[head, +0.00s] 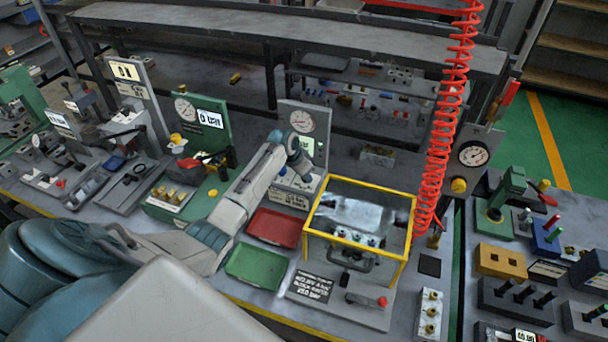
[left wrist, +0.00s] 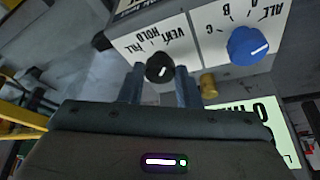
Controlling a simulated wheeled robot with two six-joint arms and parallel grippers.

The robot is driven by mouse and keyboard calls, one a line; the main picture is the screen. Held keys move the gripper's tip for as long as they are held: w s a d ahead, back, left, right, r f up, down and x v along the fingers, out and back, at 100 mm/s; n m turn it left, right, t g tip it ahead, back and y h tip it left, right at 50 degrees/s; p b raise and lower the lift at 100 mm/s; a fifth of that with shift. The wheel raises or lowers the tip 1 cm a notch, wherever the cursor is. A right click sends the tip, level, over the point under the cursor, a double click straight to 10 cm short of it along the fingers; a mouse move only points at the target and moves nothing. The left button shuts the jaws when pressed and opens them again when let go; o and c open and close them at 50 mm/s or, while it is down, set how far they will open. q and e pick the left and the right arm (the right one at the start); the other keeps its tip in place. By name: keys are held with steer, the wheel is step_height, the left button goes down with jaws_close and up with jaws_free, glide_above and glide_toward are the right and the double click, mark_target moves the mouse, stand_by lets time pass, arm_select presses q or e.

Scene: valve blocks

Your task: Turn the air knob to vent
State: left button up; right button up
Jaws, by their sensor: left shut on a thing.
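The air knob (left wrist: 159,67) is a small black knob with a pale mark on a white panel (left wrist: 135,42). Upside-down words FILL, HOLD and VENT are printed beside it. My left gripper (left wrist: 160,78) has one finger on each side of the knob and is shut on it. I cannot tell for sure which word the pale mark points to. In the head view my left gripper (head: 303,168) is at the gauge station (head: 303,120) behind the yellow frame, and it hides the knob. My right gripper is not in view.
A blue knob (left wrist: 248,46) and a brass fitting (left wrist: 208,86) are close beside my left fingers. The yellow guard frame (head: 357,244), a red tray (head: 274,228) and a green tray (head: 255,266) stand near my forearm. A red coiled hose (head: 446,120) hangs at the right.

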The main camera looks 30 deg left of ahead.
arm_select(q)
steer(key=shift+m, duration=0.4)
steer(key=o, duration=1)
steer(key=shift+s+a+r+b, duration=0.15)
steer(key=shift+r+b, duration=0.15)
steer(key=shift+r, duration=0.2)
steer(key=shift+b+v, duration=1.55)
steer(key=shift+v, duration=3.4)
steer(key=shift+a, duration=0.1)
